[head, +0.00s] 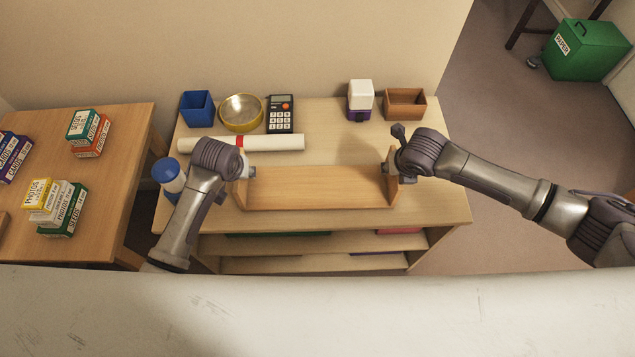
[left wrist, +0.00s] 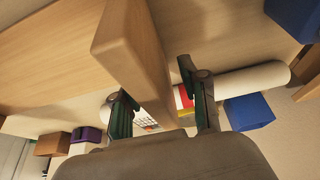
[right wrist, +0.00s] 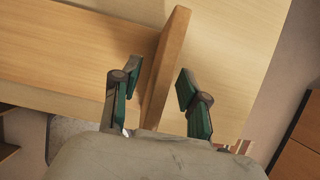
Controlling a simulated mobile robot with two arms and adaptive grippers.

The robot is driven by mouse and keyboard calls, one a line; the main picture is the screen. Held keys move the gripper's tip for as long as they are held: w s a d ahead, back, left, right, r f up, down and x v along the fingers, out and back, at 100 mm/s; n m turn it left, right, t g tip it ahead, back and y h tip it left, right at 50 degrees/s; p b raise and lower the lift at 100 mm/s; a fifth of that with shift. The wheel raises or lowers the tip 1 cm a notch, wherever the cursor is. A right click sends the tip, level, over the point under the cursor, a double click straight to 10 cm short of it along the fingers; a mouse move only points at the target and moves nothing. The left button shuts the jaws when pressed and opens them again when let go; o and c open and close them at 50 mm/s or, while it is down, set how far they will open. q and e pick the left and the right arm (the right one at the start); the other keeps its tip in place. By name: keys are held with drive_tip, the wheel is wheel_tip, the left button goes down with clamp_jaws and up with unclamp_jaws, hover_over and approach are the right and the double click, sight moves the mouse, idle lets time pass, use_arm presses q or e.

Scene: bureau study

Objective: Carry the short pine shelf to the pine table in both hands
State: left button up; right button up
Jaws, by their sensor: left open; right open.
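The short pine shelf (head: 315,187), a plank with an upright board at each end, sits on top of a pale wooden shelf unit (head: 440,205). My left gripper (head: 243,170) is at its left end; in the left wrist view the end board (left wrist: 128,50) stands between the open fingers (left wrist: 160,105). My right gripper (head: 393,166) is at its right end; in the right wrist view that end board (right wrist: 165,65) stands between the open fingers (right wrist: 155,98). A wooden table (head: 115,180), likely the pine table, stands at the left with boxes on it.
Behind the shelf lie a white roll (head: 270,144), a calculator (head: 280,113), a yellow-rimmed bowl (head: 241,112) and a blue cup (head: 197,108). A blue-capped bottle (head: 167,175) stands by my left arm. Stacked boxes (head: 63,207) occupy parts of the table; its front right is bare.

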use_arm(q)
clamp_jaws()
use_arm(e)
clamp_jaws()
use_arm(q)
drive_tip(key=shift+r, duration=0.1)
use_arm(e)
drive_tip(key=shift+r, duration=0.1)
